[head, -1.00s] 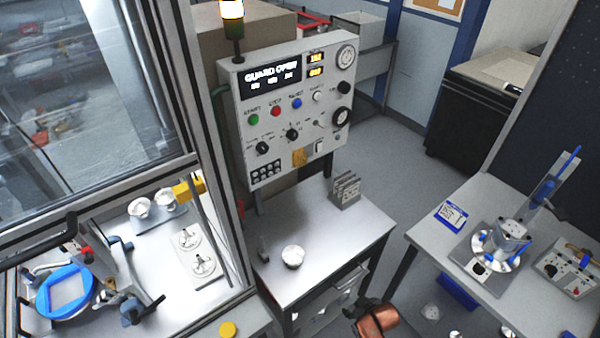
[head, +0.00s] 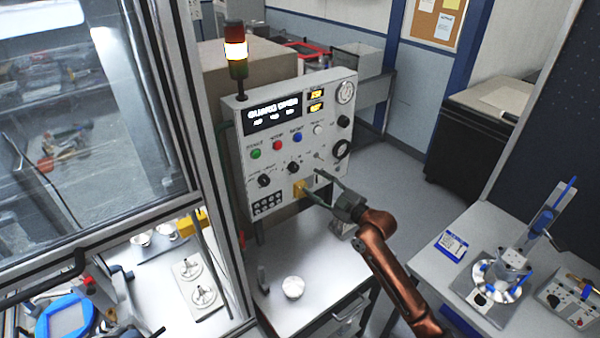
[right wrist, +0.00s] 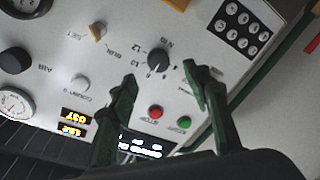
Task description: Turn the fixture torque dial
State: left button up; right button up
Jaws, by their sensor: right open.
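A grey control panel (head: 325,92) carries a black round knob (head: 293,168) with a pointer. In the right wrist view this knob (right wrist: 158,58) has a numbered scale around it; its label is too small to read surely. My right gripper (head: 314,184) is at the panel's lower front, just right of and below the knob. In the right wrist view the open green fingers (right wrist: 160,76) stand either side of the knob, empty, seemingly short of it. A second black knob (head: 264,181) sits further left, hidden by a finger in the wrist view. My left gripper is not in view.
A red button (right wrist: 155,111) and a green button (right wrist: 185,122) lie close to the fingers. A tan-tipped switch (right wrist: 98,30) and a keypad (right wrist: 232,25) flank the knob. A bench (head: 325,262) with a round metal part (head: 293,287) stands below. A glazed enclosure stands left.

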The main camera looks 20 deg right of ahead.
aim_at(296, 169)
jog(key=x, duration=0.2)
jog(key=p+x, duration=0.1)
jog(key=x, duration=0.1)
jog(key=p+x, duration=0.1)
jog(key=x, duration=0.2)
jog(key=shift+r, duration=0.4)
jog(key=shift+w+a+f, duration=0.1)
jog(key=shift+w, duration=0.35)
jog(key=c, duration=1.2)
jog(key=shift+o, duration=0.2)
